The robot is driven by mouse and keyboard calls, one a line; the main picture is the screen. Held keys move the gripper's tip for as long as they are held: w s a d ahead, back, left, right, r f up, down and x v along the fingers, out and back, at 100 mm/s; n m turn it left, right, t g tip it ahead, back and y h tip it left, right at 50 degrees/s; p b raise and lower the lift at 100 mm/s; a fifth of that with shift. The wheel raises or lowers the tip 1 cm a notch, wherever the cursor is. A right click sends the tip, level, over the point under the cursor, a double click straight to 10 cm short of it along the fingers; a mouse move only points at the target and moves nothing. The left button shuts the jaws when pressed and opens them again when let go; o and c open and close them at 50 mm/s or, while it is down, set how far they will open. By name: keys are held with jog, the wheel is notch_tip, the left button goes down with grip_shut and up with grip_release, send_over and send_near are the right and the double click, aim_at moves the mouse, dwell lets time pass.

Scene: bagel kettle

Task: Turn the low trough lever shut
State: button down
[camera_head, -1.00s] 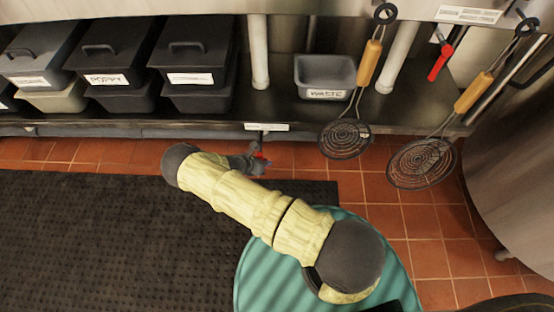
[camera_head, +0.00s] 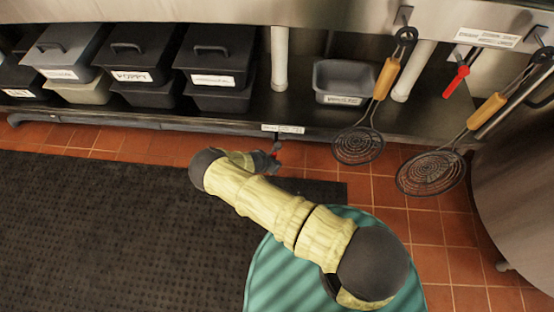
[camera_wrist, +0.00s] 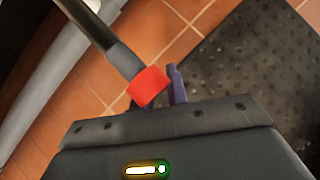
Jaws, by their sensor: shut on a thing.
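The low trough lever shows in the wrist view as a dark bar with a red end (camera_wrist: 148,86). In the head view only a small red spot (camera_head: 276,148) of it shows, below the label on the shelf's front edge. My gripper (camera_wrist: 160,90) is shut on the red end, with one finger plainly visible at its right and the other mostly hidden behind it. In the head view my gripper (camera_head: 268,161) is small and partly hidden, low over the floor in front of the shelf.
Above stands a steel shelf (camera_head: 330,118) with lidded dark bins (camera_head: 212,62) and a grey waste tub (camera_head: 340,80). Two wire skimmers (camera_head: 358,145) hang at the right. Another red handle (camera_head: 457,80) hangs higher up. A black mat (camera_head: 90,230) covers the floor at left.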

jog(key=c, duration=1.4)
grip_release()
jog(key=p+v, duration=0.6)
jog(key=v, duration=1.1)
jog(key=shift+r, duration=0.2)
